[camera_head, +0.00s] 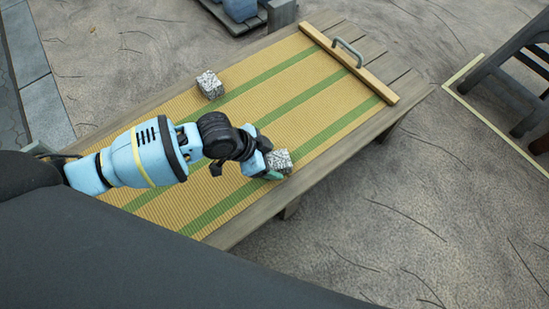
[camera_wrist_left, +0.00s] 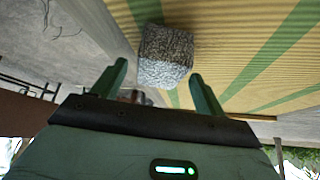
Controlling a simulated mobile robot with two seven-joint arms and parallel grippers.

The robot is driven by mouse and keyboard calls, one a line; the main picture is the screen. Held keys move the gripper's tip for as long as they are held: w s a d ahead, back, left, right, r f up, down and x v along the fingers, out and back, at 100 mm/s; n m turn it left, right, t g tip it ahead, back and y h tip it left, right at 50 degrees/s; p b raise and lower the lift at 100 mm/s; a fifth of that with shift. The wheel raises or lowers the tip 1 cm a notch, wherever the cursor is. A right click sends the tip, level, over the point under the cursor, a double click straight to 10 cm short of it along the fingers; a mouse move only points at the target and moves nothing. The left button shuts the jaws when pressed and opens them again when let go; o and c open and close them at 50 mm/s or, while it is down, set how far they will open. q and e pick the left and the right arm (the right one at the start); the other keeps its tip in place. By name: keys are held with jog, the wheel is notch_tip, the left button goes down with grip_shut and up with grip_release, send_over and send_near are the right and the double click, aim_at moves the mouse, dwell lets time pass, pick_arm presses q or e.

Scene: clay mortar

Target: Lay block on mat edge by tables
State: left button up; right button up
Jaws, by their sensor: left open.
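A speckled grey-white block (camera_head: 279,161) is on the near right side of the striped yellow and green mat (camera_head: 285,75), close to the table's edge. In the left wrist view the block (camera_wrist_left: 165,55) shows ahead of and between the two green fingers. My left gripper (camera_head: 270,173) is open right at this block; whether a finger touches it I cannot tell. A second, similar block (camera_head: 210,84) sits near the mat's far left edge, away from the gripper. My right gripper is not in view.
The mat lies on a low wooden table (camera_head: 405,88). A wooden bar with a grey handle (camera_head: 347,60) crosses the mat's far end. Dark wooden furniture (camera_head: 510,75) stands at the right. The middle of the mat beyond the gripper is clear.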

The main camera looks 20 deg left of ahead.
pick_arm(q)
jog(key=p+v, duration=0.3)
jog(key=v, duration=0.6)
jog(key=shift+r, duration=0.15)
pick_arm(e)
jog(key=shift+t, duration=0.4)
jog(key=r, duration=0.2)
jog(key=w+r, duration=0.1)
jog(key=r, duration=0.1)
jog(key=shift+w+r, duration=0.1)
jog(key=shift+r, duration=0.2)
pick_arm(q)
jog(key=shift+a, duration=0.1)
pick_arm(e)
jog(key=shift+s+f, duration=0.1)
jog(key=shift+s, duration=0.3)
